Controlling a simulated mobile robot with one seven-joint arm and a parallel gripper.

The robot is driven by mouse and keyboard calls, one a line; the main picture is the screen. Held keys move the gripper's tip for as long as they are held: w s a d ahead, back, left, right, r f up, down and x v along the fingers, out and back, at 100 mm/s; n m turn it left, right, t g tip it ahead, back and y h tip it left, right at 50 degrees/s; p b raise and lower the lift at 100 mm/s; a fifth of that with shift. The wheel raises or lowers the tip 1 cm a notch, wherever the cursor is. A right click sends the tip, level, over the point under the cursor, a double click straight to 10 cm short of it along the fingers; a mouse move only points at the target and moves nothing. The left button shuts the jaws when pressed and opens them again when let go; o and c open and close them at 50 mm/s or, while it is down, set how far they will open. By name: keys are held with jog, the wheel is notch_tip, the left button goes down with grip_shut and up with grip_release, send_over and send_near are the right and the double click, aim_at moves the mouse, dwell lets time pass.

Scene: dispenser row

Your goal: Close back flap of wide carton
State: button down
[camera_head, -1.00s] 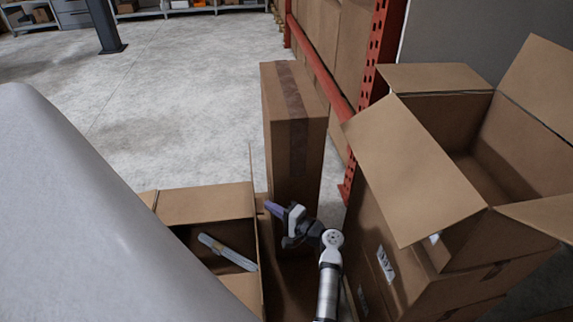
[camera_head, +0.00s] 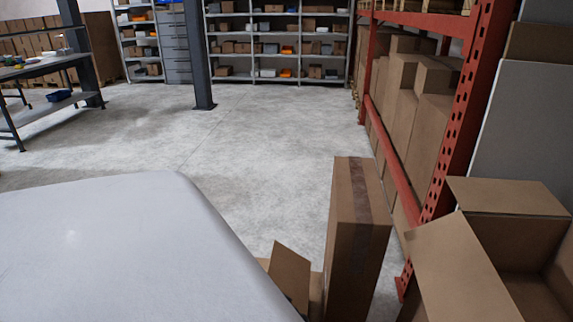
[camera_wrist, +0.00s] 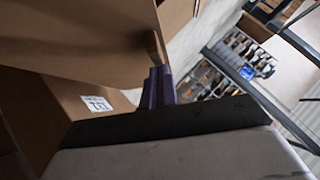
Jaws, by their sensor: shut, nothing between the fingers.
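An open brown carton (camera_head: 523,236) stands at the right edge of the head view, cut off by the frame. One flap (camera_head: 462,277) slopes outward to the left and another flap (camera_head: 508,196) lies out at its far side. My gripper (camera_wrist: 157,87) shows only in the wrist view, with its purple fingers shut and empty. A large cardboard panel (camera_wrist: 85,40) fills the upper left there, and its edge appears close to the fingertips. I cannot tell whether they touch. Below the panel is a carton side with a white label (camera_wrist: 97,103). Which carton is the wide one is unclear.
A tall taped carton (camera_head: 352,235) stands left of the open carton. A raised cardboard flap (camera_head: 290,276) shows beside it, its carton mostly hidden. A red rack (camera_head: 455,130) with boxes rises behind. The grey floor (camera_head: 235,145) is clear toward the back shelves (camera_head: 280,45).

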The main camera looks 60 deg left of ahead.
jog(key=s+a+f+n+t+h+b, duration=0.2)
jog(key=s+a+f+t+h+b, duration=0.1)
jog(key=f+b, duration=0.4)
jog(key=shift+s+a+f+b, duration=0.35)
jog(key=shift+s+a+f, duration=0.5)
jog(key=shift+f, duration=0.85)
jog(key=shift+s+d+f, duration=0.1)
jog(key=shift+s+d, duration=0.15)
jog(key=v, duration=1.4)
jog(key=shift+a+r+p, duration=0.25)
jog(key=shift+p, duration=0.05)
